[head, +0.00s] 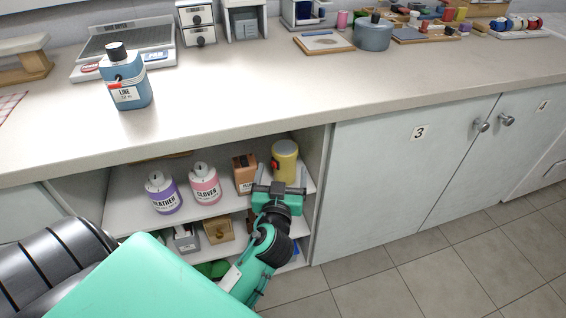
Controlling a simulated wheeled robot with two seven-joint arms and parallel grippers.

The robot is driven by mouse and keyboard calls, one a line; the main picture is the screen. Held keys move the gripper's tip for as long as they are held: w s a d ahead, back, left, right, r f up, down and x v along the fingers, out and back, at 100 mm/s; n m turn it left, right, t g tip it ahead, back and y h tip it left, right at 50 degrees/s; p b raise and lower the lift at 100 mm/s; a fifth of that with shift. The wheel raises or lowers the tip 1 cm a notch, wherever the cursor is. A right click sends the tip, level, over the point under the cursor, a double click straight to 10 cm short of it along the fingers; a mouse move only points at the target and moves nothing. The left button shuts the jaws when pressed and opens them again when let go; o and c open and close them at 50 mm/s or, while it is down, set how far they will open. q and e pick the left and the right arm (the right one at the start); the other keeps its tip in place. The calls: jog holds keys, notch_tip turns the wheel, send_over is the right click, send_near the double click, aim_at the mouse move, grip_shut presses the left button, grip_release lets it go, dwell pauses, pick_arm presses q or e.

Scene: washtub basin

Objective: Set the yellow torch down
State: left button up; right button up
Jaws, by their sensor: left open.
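The yellow torch (286,158), a yellow cylinder with a red button on its side, stands upright at the right end of the open cabinet's upper shelf (230,211). My left gripper (279,187) is directly in front of its lower part, with its jaws open. The gripper hides the torch's base, so I cannot tell whether the fingers touch it. My right gripper is not in view.
A brown box (245,175), pink bottle (205,186) and purple bottle (163,194) stand left of the torch. The cabinet's side wall (318,190) is close on the right. The counter (300,85) overhangs the shelf.

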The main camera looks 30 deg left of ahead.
pick_arm(q)
jog(key=shift+s+d, duration=0.25)
jog(key=shift+s, duration=0.15)
jog(key=s+d+f+m+g+h, duration=0.1)
jog(key=s+d+f+m+h, duration=0.1)
jog(key=s+d+f+h, duration=0.1)
jog(key=s+d+f+m+g+h, duration=0.1)
jog(key=s+d+f+m+h, duration=0.2)
jog(key=s+d+h, duration=0.3)
jog(key=s+d+f+m+g+h, duration=0.1)
jog(key=s+d+f+m+h, duration=0.2)
jog(key=d, duration=0.7)
jog(key=s+f+h, duration=0.1)
jog(key=s+h, duration=0.1)
jog(key=s, duration=0.1)
jog(key=shift+d+f+g, duration=0.25)
jog(key=shift+d+g, duration=0.05)
jog(key=shift+d, duration=0.1)
jog(key=shift+s, duration=0.1)
